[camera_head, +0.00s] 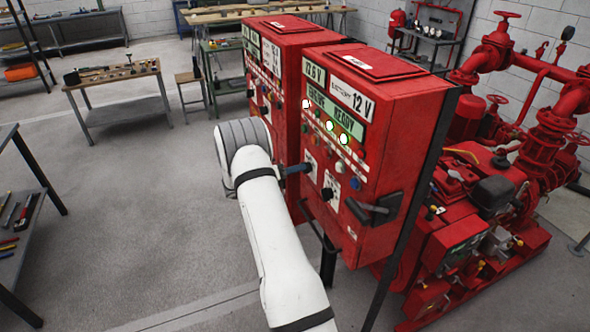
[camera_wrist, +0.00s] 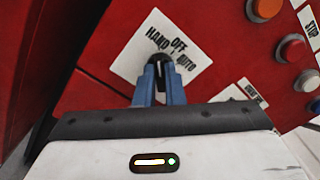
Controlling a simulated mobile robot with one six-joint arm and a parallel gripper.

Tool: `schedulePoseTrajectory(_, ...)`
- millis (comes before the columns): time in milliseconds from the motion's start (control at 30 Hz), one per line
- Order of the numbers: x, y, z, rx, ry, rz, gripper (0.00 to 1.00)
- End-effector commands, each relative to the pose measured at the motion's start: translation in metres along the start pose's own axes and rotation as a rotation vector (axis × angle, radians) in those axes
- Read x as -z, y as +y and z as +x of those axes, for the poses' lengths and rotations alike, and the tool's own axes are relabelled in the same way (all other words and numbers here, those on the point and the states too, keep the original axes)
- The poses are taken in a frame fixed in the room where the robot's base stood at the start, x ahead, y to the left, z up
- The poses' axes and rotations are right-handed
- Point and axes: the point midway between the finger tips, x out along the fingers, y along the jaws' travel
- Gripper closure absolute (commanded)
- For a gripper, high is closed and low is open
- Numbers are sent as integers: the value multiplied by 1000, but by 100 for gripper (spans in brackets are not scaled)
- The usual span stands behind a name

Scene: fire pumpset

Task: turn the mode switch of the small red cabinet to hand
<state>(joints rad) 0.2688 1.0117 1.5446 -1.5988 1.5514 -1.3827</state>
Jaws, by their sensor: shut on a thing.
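The red cabinet (camera_head: 385,140) nearest me carries a display, lit buttons and switches on its front. In the wrist view its mode switch is a black knob (camera_wrist: 156,66) on a white plate (camera_wrist: 185,45) marked HAND, OFF and AUTO. HAND is at the left, OFF at the top and AUTO at the right of the tilted plate. My gripper (camera_wrist: 159,80) has its blue fingers shut on the knob, one on each side. Which mark the knob points to is not clear. In the head view my gripper (camera_head: 298,169) reaches the cabinet front and hides the knob.
A second red cabinet (camera_head: 290,90) stands close behind, to the left. Colored buttons (camera_wrist: 293,49) lie right of the switch. Red pump machinery (camera_head: 480,200) stands at right.

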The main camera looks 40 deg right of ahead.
Motion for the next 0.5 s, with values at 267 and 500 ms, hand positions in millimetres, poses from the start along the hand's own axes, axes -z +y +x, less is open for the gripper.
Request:
schedulePoseTrajectory(267,-5,-1,0,-1,-7,2,100)
schedulePoseTrajectory(500,-4,-1,0,-1,-5,1,80)
